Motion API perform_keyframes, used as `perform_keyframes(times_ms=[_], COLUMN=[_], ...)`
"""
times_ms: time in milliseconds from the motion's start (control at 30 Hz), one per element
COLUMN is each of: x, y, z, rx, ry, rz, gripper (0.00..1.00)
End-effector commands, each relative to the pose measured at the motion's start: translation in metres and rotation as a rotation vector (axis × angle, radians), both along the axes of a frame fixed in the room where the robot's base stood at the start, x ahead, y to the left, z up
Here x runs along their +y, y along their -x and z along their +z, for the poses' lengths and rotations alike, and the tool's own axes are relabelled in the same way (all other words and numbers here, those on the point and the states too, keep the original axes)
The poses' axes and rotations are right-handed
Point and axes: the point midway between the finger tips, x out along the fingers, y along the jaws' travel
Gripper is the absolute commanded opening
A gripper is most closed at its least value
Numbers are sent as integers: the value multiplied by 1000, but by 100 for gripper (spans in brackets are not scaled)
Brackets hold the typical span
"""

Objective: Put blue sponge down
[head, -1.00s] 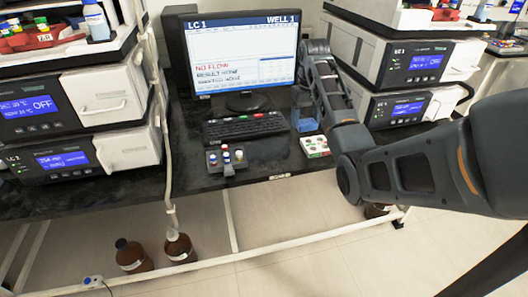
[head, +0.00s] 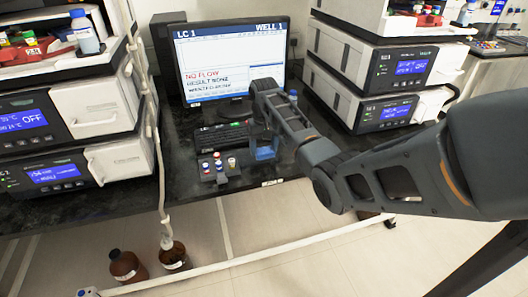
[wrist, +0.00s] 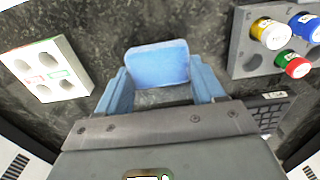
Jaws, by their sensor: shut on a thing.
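My gripper (wrist: 160,88) has blue fingers and points down over the black bench. It is shut on the blue sponge (wrist: 158,63), a light blue block that shows just beyond the fingertips in the wrist view. In the head view my gripper (head: 264,151) is low over the bench, right of the grey vial rack and in front of the monitor. The sponge cannot be told apart from the blue fingers there. I cannot tell whether the sponge touches the bench.
The grey rack (wrist: 243,62) with colour-capped vials is close on the right in the wrist view; a white plate with wells (wrist: 80,62) is on the left. The keyboard (head: 222,137) and monitor (head: 228,103) are behind. Instrument stacks (head: 375,62) flank the bench. Bare bench (wrist: 105,30) lies between rack and plate.

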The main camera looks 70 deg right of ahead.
Motion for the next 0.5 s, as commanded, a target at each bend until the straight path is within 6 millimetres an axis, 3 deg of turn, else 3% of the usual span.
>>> perform_keyframes(times_ms=[167, 500], x=[0, 0], y=[1, 1], z=[-22, -25], rx=[2, 1], ry=[-1, -1], rz=[0, 0], gripper=[44, 44])
